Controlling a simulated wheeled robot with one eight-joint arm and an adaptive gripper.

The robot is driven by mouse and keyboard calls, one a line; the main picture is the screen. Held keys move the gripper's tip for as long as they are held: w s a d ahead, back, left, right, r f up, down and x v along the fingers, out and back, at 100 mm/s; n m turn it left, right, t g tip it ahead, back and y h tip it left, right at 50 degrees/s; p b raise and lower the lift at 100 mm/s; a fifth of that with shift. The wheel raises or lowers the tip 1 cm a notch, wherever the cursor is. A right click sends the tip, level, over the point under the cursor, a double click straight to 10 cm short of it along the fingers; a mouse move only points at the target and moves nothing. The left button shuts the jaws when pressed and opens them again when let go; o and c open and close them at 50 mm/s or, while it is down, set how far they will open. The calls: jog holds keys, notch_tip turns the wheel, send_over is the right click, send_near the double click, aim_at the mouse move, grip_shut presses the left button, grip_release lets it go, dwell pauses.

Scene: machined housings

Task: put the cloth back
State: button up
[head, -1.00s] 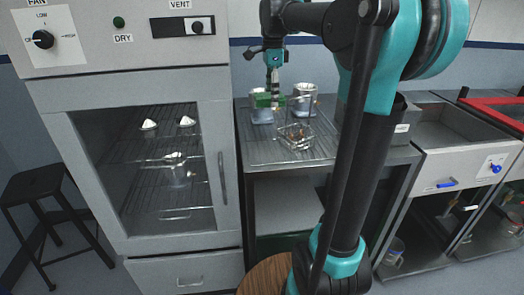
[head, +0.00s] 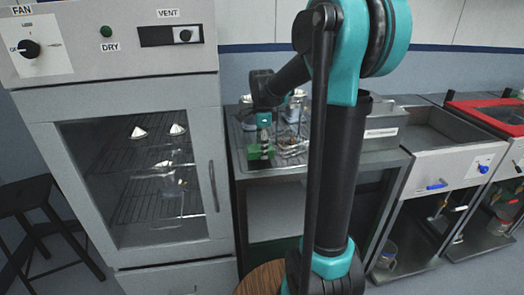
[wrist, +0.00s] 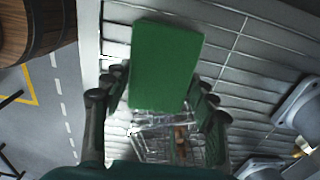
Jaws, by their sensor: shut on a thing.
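The cloth (wrist: 166,65) is a flat green rectangle. My gripper (wrist: 160,92) is shut on it, with a dark finger at each side. In the head view the green cloth (head: 260,153) hangs below my gripper (head: 263,142), near the front left part of the slatted metal counter (head: 243,165). In the wrist view the cloth covers part of the counter beneath it. I cannot tell whether it touches the counter.
A wire basket (head: 291,146) stands just right of the cloth, with metal cups (head: 248,119) behind. A glass-fronted drying cabinet (head: 212,185) stands left of the counter. A grey box (head: 382,132) and a sink (head: 437,135) are to the right. A round wooden top (head: 262,279) is in front.

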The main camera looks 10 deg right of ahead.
jog(key=shift+f, duration=0.6)
jog(key=shift+f, duration=0.15)
jog(key=o, duration=1.1)
notch_tip(320, 180, up, 12)
jog(key=shift+r, duration=0.2)
